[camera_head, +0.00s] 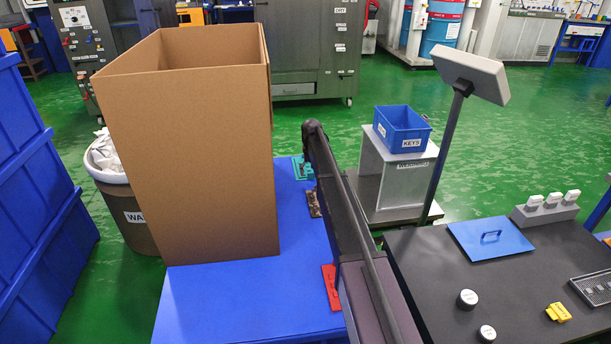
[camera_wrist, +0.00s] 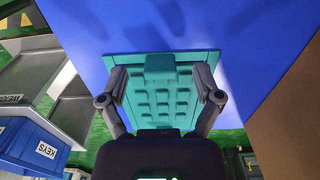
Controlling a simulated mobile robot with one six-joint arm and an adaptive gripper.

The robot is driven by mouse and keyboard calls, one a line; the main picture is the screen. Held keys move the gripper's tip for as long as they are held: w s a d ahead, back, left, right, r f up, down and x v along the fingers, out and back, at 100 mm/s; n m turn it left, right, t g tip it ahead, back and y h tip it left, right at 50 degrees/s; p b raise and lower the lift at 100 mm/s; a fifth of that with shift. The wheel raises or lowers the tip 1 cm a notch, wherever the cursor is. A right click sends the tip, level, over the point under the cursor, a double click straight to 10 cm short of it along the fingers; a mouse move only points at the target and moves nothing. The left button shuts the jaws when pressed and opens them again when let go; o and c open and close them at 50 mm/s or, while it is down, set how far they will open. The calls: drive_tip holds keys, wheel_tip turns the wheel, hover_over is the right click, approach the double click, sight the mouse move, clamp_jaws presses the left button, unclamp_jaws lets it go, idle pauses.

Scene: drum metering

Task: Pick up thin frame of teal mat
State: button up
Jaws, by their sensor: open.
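The teal mat (camera_wrist: 160,98) lies on the blue table top in the wrist view, with rows of raised blocks on it. Its thin frame (camera_wrist: 125,58) shows as a flat rim along the far edge, with a raised tab at the middle. My gripper (camera_wrist: 160,74) is open, with one finger on each side of the mat's block field, over or beside it. I cannot tell whether the fingertips touch it. My gripper's palm hides the mat's near end. In the head view the mat (camera_head: 303,168) is a small teal patch at the table's far right edge, partly behind my arm.
A tall open cardboard box (camera_head: 200,170) stands on the blue table (camera_head: 235,300), left of the mat. A red item (camera_head: 331,287) lies near the table's right edge. A blue KEYS bin (camera_head: 402,128) sits on a grey stand to the right. The front of the table is mostly clear.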

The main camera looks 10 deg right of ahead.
drive_tip(key=shift+f+b, duration=0.55)
drive_tip(key=shift+f, duration=0.3)
drive_tip(key=shift+c, duration=0.2)
drive_tip(key=shift+r, duration=0.1)
drive_tip(key=c, duration=1)
